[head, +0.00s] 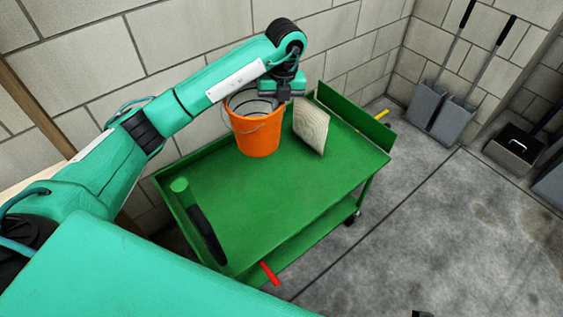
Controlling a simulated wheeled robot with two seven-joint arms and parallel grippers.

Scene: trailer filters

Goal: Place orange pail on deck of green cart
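The orange pail (258,137) stands upright at the back of the green cart's deck (265,190), with its base appearing to rest on the deck. Its wire handle hangs across the front. My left arm reaches in from the left, and my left gripper (283,90) points down at the right side of the pail's rim. The fingertips are hidden by the gripper body and the rim, so I cannot tell whether they are shut on it. My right gripper is not seen.
A pale, board-like piece (311,126) stands on the deck just right of the pail. Block walls close off the back. Grey shovels (455,118) lean at the right.

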